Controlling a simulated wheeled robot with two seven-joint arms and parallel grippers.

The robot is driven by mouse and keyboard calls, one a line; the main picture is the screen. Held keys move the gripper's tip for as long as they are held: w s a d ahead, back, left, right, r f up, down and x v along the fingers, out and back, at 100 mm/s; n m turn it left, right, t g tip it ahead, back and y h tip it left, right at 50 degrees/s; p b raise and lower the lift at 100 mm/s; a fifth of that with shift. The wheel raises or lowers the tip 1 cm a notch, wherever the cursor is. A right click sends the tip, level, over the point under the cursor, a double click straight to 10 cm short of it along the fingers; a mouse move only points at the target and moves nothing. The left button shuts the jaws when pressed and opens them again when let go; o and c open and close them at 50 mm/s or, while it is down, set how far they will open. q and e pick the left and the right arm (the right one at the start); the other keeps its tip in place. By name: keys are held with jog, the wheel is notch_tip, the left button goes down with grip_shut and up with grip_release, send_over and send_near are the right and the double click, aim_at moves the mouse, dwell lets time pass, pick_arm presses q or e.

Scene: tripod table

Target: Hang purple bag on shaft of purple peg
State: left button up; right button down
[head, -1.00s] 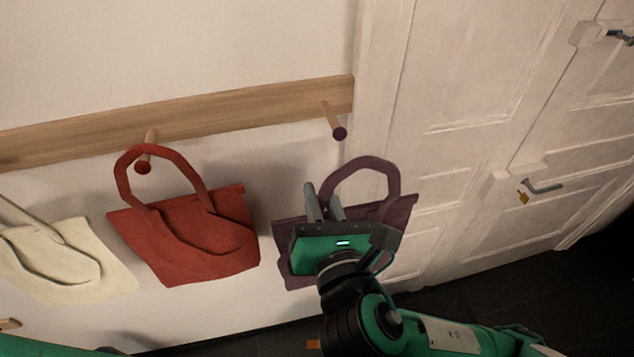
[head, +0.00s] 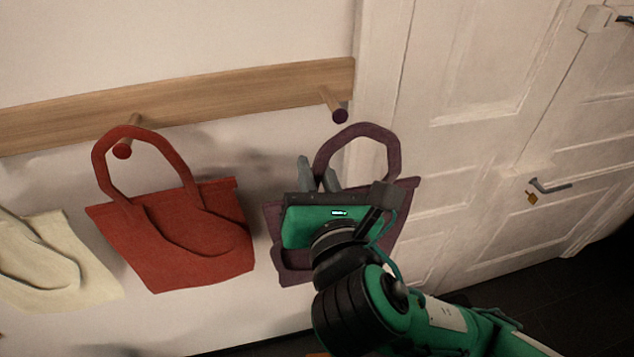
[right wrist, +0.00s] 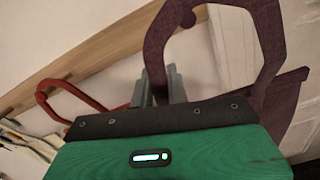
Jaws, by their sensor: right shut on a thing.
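The purple bag (head: 399,213) hangs from my right gripper (head: 317,174), in front of the wall. The gripper is shut on the bag near the left foot of its handle; its fingers hide the exact grip. The upright handle loop (head: 390,150) is just below and right of the purple peg's dark round end (head: 340,116) in the head view. In the right wrist view the peg end (right wrist: 187,18) shows inside the outline of the handle (right wrist: 268,45), whose top is cut off. I cannot tell the depth between them. My left gripper is not in view.
A wooden rail (head: 230,93) runs along the wall and carries the pegs. A red bag (head: 185,240) hangs on a red peg (head: 122,151) at left, with a cream bag (head: 50,265) beyond it. A white door (head: 480,130) with a handle (head: 550,186) stands at right.

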jog(key=shift+w+f+b, duration=0.1)
jog(key=shift+f+b, duration=0.05)
jog(key=shift+b, duration=0.4)
jog(key=shift+w+a, duration=0.15)
jog(key=shift+w, duration=0.05)
jog(key=f+b+x, duration=0.1)
jog(key=b+x, duration=0.2)
jog(key=x, duration=0.7)
jog(key=shift+f, duration=0.4)
jog(key=shift+s+f, duration=0.1)
jog(key=shift+s, duration=0.05)
